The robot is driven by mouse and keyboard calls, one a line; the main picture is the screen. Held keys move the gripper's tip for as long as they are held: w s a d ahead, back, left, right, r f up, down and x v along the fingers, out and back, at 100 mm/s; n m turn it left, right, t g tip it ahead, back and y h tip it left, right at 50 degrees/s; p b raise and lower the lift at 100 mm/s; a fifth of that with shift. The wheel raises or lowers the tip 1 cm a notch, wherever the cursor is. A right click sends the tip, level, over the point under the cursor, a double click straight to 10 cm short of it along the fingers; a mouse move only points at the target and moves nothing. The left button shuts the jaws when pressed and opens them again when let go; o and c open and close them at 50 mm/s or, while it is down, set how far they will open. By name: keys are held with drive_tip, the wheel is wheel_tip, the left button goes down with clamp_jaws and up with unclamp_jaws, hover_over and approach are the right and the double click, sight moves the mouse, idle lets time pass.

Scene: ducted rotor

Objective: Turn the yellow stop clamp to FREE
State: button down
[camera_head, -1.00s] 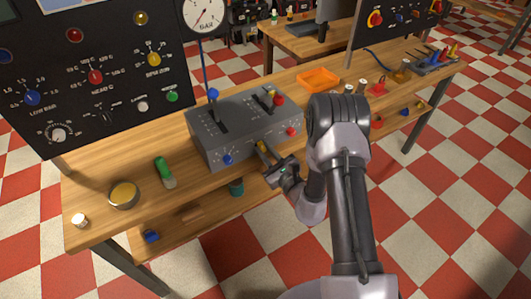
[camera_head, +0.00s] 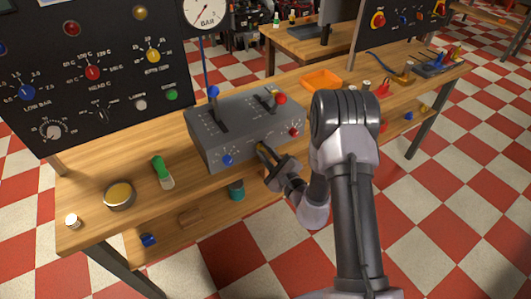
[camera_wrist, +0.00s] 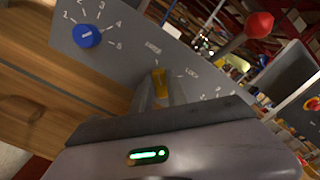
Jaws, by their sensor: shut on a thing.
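The yellow stop clamp (camera_wrist: 159,82) is on the front face of the grey lever box (camera_head: 200,150), between a blue knob (camera_head: 227,159) and a red knob (camera_head: 294,132). My gripper (camera_head: 263,151) is at the box front and shut on the clamp. In the wrist view the gripper fingers (camera_wrist: 153,95) close around the clamp's handle. Small labels sit on the panel around the clamp; one at its right seems to read LOCK, and the one at its upper left is too blurred to read surely. The clamp's base is partly hidden by the fingers.
Two levers, one blue-tipped (camera_head: 213,91) and one red-tipped (camera_head: 281,99), rise from the box top. The blue knob (camera_wrist: 87,36) is close left of my gripper in the wrist view. A green-handled tool (camera_head: 162,172) and a round tin (camera_head: 119,195) lie on the bench at left.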

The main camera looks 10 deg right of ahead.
drive_tip(key=shift+f, duration=0.1)
drive_tip(key=c, duration=1.3)
unclamp_jaws()
drive_tip(key=shift+s, duration=0.1)
drive_tip(key=p+v, duration=0.1)
drive_tip(key=v, duration=1.6)
drive_tip(key=shift+s, duration=0.1)
